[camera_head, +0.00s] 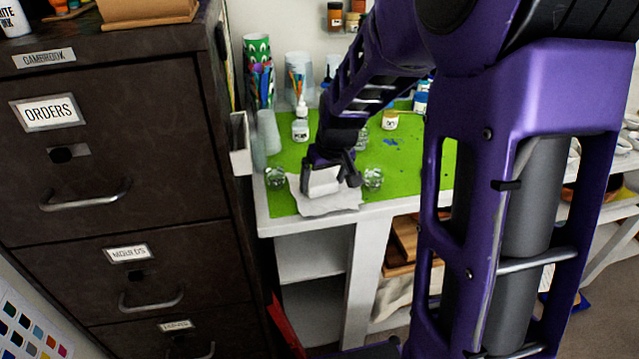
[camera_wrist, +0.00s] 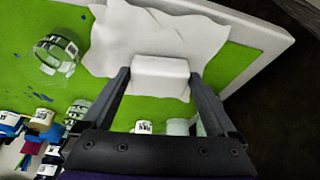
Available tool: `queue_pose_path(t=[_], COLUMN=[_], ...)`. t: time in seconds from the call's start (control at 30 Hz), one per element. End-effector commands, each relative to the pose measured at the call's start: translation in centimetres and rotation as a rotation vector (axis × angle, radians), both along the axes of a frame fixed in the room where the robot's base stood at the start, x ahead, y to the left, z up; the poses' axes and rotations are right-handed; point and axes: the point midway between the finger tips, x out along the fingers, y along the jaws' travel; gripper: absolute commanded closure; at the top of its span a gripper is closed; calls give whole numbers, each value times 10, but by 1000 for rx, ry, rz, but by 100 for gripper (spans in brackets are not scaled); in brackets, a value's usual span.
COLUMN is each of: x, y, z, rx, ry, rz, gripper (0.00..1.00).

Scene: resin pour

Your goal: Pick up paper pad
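A small white block, which looks like the paper pad (camera_wrist: 161,74), lies on a crumpled white sheet near the front edge of the green work surface. It also shows in the head view (camera_head: 323,181). My gripper (camera_wrist: 158,76) reaches down over it, with one dark finger at each side of the block. The fingertips are close to its sides. I cannot tell whether they press on it or stand slightly apart. The block's underside is hidden.
The white sheet (camera_head: 329,205) spreads under the block. Clear glass jars (camera_head: 276,178) (camera_head: 373,178) stand at both sides. A white bottle (camera_head: 300,126) and stacked cups (camera_head: 268,131) stand behind. A dark filing cabinet (camera_head: 110,190) stands close on the left.

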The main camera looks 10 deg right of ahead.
Motion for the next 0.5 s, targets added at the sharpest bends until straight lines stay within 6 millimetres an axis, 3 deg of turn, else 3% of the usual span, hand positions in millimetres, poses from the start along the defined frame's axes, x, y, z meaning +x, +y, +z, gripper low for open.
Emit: queue_pose_path(t=[0.03,0.13,0.37,0.5], x=[0,0,0,1], y=[0,0,0,0], z=[0,0,2,20], rx=[0,0,0,-1], ry=[0,0,-1,-4], rz=[0,0,0,1], gripper=[45,59,60,60])
